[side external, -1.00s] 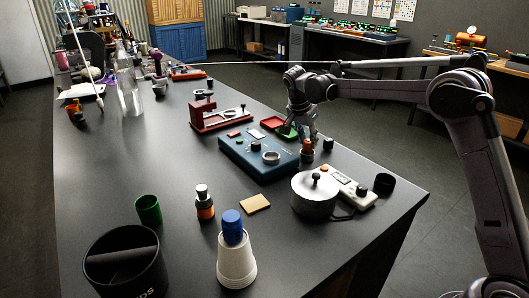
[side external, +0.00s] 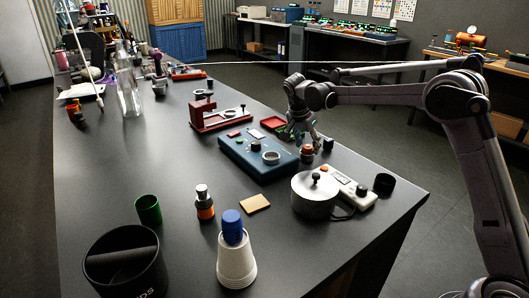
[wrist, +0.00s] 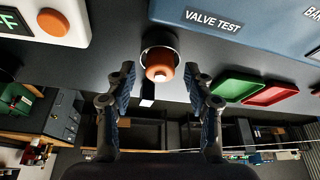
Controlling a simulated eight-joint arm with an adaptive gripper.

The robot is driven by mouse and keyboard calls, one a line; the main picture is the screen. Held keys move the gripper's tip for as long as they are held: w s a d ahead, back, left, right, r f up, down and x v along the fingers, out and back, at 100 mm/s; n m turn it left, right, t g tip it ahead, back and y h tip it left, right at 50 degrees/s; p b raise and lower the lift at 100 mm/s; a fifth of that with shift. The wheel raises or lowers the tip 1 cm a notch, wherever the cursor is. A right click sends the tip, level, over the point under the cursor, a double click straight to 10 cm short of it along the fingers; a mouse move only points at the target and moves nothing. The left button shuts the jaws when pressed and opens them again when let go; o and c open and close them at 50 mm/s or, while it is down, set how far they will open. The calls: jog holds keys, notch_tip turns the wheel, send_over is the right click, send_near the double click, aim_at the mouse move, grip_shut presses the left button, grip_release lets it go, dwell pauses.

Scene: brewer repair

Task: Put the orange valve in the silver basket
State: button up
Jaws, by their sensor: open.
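The orange valve (wrist: 160,72) appears to sit inside a small round, dark-walled cup with a shiny rim (wrist: 158,38), which looks like the silver basket. Its orange top shows in the wrist view, between and beyond my fingertips. In the side external view the orange valve (side external: 306,149) shows small, to the right of the blue test box. My gripper (side external: 302,138) is just above and slightly left of it. In the wrist view my gripper (wrist: 160,82) has its two fingers wide apart, with nothing held between them. How deep the valve sits is hard to tell.
The blue valve test box (side external: 258,152) stands close on the left. A lidded silver pot (side external: 316,195) and a white device (side external: 347,187) are in front. Red (wrist: 272,94) and green (wrist: 236,86) trays lie nearby. A small black-topped part (side external: 328,145) stands to the right.

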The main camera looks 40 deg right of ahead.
jog(key=v, duration=1.2)
jog(key=s+a+r+n+t+y, duration=0.1)
jog(key=s+a+r+n+t, duration=0.1)
jog(key=s+n, duration=0.35)
jog(key=s+a+f+n+t+y, duration=0.1)
jog(key=s+f+n, duration=0.2)
jog(key=s, duration=0.4)
jog(key=s+a+f+n+t+y, duration=0.1)
jog(key=s+a+f+n, duration=0.1)
jog(key=s, duration=0.5)
jog(key=s+a+f+n+t+y, duration=0.1)
jog(key=s+a+f+n+t, duration=0.1)
jog(key=s+f+n, duration=0.3)
jog(key=shift+s+f, duration=0.15)
jog(key=shift+s, duration=1.45)
